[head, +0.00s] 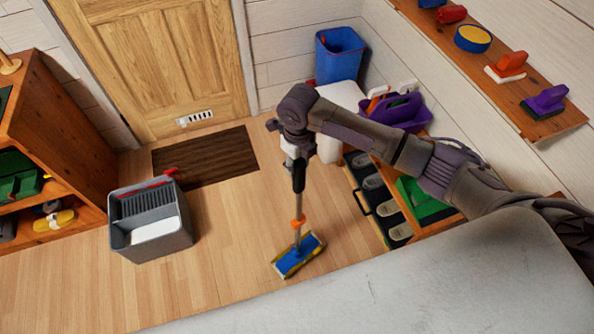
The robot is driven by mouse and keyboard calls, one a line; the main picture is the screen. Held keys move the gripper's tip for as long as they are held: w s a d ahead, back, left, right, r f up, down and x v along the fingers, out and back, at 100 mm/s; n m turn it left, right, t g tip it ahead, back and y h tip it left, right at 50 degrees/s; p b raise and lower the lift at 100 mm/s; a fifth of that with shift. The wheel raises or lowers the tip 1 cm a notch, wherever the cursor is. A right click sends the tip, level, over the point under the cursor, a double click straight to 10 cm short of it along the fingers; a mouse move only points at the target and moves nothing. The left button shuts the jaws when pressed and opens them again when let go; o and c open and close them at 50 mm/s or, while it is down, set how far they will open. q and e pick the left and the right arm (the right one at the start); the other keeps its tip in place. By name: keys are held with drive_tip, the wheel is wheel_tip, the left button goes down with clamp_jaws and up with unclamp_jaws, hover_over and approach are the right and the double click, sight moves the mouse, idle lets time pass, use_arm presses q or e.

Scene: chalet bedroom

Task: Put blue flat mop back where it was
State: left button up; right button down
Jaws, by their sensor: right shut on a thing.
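The blue flat mop (299,256) has a blue head with yellowish edges, an orange joint and a grey pole with a black grip. Its head is at the wooden floor near the middle of the head view, and its pole stands nearly upright. My right gripper (292,150) is shut on the upper part of the pole. My wrist hides the pole's top. I cannot tell whether the head touches the floor. My left gripper is out of view.
A grey mop bucket (150,222) with a red handle stands on the floor to the left. A dark doormat (205,157) lies before the wooden door (160,60). A blue bin (338,57), a purple caddy (398,110) and a shoe rack (376,195) line the right. Floor between bucket and mop is clear.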

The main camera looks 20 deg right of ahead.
drive_tip(key=shift+w+f+p, duration=0.1)
drive_tip(key=shift+f+p, duration=0.25)
drive_tip(key=shift+f, duration=2)
drive_tip(key=shift+s+f+b, duration=0.2)
drive_tip(key=shift+f+b, duration=0.1)
drive_tip(key=shift+b, duration=0.15)
drive_tip(key=c, duration=1.1)
unclamp_jaws()
drive_tip(key=shift+s+f, duration=0.1)
drive_tip(key=o, duration=0.4)
drive_tip(key=shift+w+f, duration=0.1)
drive_tip(key=shift+w, duration=0.1)
drive_tip(key=shift+r, duration=0.2)
